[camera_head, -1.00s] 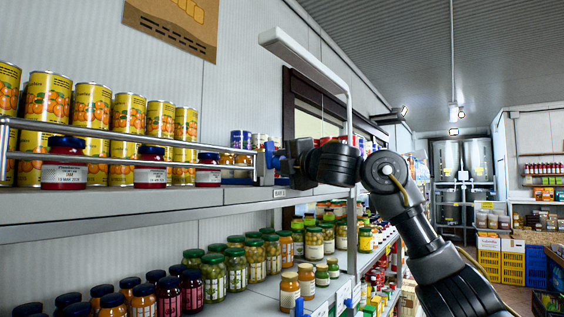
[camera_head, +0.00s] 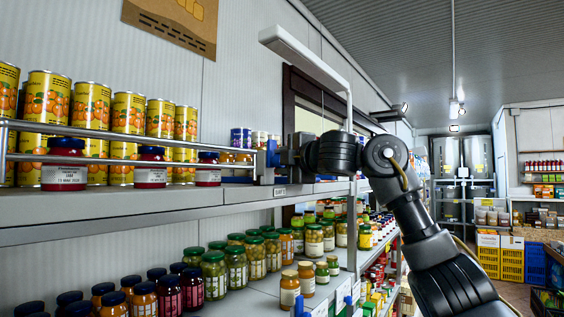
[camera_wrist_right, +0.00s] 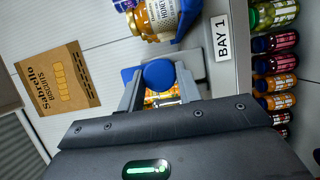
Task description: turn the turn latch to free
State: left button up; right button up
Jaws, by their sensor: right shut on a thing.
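The turn latch (camera_head: 271,152) is a blue part at the right end of the metal rail along the upper shelf. In the right wrist view its round blue knob (camera_wrist_right: 158,75) sits between the two grey fingers. My right gripper (camera_head: 283,157) comes in from the right and is shut on this knob. The fingers and wrist hide part of the latch in the head view, so its exact angle is hard to tell. My left gripper is not in view.
The rail (camera_head: 130,134) runs in front of yellow cans (camera_head: 92,106) and jam jars (camera_head: 64,172) on the upper shelf (camera_head: 110,204). Several jars stand on the shelf below. A BAY 1 label (camera_wrist_right: 222,38) is beside the latch. The aisle at the right is open.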

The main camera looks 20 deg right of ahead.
jog(key=o, duration=0.7)
jog(key=shift+d+r, duration=0.1)
jog(key=shift+c, duration=0.2)
jog(key=o, duration=0.3)
jog(key=shift+d, duration=0.15)
jog(key=b+v, duration=0.8)
jog(key=v, duration=0.3)
